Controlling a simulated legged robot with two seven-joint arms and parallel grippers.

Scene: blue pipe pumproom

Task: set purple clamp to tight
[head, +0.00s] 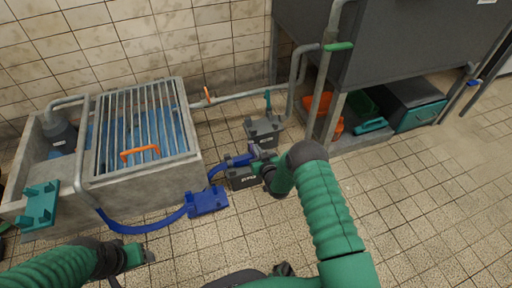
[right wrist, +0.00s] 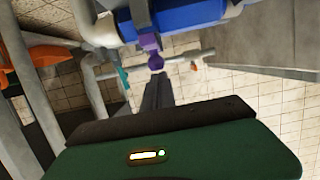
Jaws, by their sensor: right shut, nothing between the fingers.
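The purple clamp (head: 257,151) is small and partly hidden beside my right gripper in the head view. In the right wrist view the purple clamp (right wrist: 152,50) sits against a blue pipe part (right wrist: 185,20), just beyond the fingertips. My right gripper (head: 259,161) is shut and empty, its dark fingers (right wrist: 157,85) pointing at the clamp. I cannot tell whether the fingers touch it. My left gripper (head: 150,256) is low at the left, away from the clamp; its finger opening is unclear.
A concrete basin with a metal grate (head: 145,120) stands at the left. A blue hose (head: 150,224) runs along it to a blue block (head: 207,201) on the floor. A dark pump box (head: 264,131) stands behind my right gripper. The tiled floor at right is clear.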

